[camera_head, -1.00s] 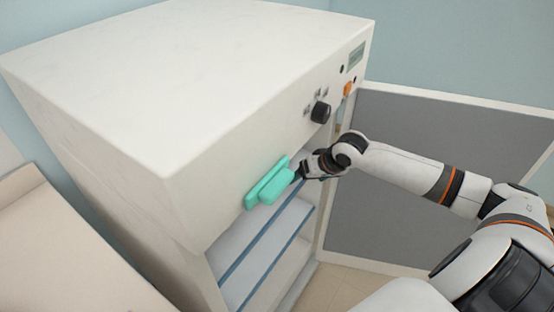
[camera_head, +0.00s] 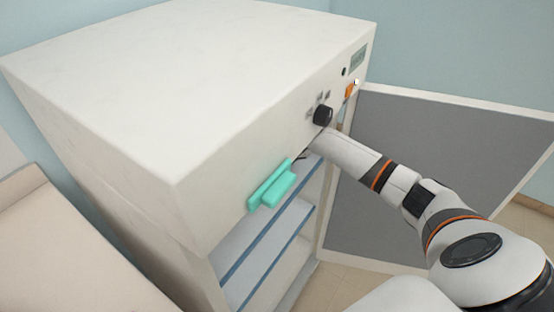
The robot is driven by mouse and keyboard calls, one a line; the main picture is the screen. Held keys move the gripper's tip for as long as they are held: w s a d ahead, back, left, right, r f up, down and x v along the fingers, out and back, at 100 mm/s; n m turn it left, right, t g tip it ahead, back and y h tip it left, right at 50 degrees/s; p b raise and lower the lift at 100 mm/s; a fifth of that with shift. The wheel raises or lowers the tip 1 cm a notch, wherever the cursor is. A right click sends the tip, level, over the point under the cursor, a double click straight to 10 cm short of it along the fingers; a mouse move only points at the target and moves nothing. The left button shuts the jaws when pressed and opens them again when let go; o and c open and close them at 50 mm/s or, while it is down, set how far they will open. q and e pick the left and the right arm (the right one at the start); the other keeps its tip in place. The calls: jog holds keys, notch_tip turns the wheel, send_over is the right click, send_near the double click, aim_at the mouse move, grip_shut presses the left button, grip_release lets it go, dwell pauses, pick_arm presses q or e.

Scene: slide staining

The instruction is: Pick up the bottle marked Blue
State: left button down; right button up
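No bottle marked Blue can be seen. A white cabinet (camera_head: 120,90) stands with its front open, showing shelves (camera_head: 262,240) with blue front edges. My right arm comes in from the right and reaches into the opening below the cabinet's control panel. My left gripper is not in view.
The open door (camera_head: 420,170), grey with a white frame, stands to the right behind my arm. A teal handle (camera_head: 271,186) sticks out from the cabinet's front. A black knob (camera_head: 322,115) and an orange button (camera_head: 350,91) are above my arm. The visible shelf parts look bare.

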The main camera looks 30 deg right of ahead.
jog(key=shift+s, duration=0.1)
jog(key=c, duration=1.3)
jog(key=shift+c, duration=0.2)
